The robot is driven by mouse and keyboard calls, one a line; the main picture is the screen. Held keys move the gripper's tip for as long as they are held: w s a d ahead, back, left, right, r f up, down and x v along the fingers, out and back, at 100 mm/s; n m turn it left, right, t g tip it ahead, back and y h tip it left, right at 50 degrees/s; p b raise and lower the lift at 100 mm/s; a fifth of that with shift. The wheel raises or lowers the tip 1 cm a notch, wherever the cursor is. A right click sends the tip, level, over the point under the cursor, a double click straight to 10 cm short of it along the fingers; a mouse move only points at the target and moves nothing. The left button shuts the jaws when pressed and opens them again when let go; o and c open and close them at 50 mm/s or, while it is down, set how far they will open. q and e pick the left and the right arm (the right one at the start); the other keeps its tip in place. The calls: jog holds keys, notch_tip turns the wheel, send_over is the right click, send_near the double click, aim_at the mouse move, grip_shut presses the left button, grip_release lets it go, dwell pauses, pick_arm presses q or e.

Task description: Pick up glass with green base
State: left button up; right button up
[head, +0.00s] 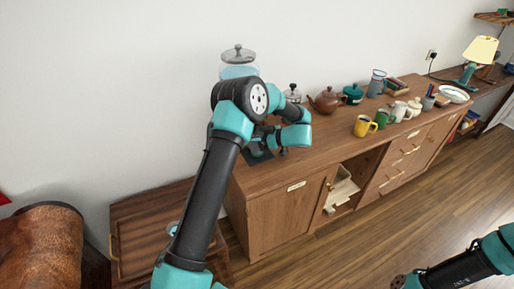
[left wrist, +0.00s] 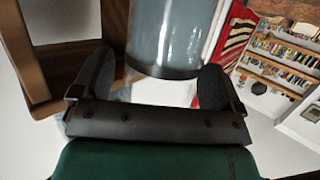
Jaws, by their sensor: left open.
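My left gripper (head: 262,145) is over the left end of the wooden sideboard, partly hidden by its own arm. In the left wrist view my left gripper (left wrist: 154,80) is open, with its two dark fingers spread. A clear bluish glass cylinder (left wrist: 170,35) with a dark rim shows just beyond and between the fingers; I cannot tell whether they touch it. I cannot make out a green base on it. In the head view, a lidded glass jar with blue in it (head: 238,70) stands behind my arm, its lower part hidden.
A lower wooden side table (head: 140,225) stands left. The sideboard's front left top is clear.

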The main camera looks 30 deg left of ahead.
dwell(0.5)
pick_arm(q)
jog(key=c, duration=1.6)
jog(key=shift+c, duration=0.2)
jog(key=shift+r, duration=0.15)
jog(key=shift+r, duration=0.25)
jog(key=s+d+r, duration=0.4)
jog(key=s+d, duration=0.4)
jog(key=s, duration=0.5)
jog(key=shift+s+d, duration=0.15)
jog(key=shift+s, duration=0.2)
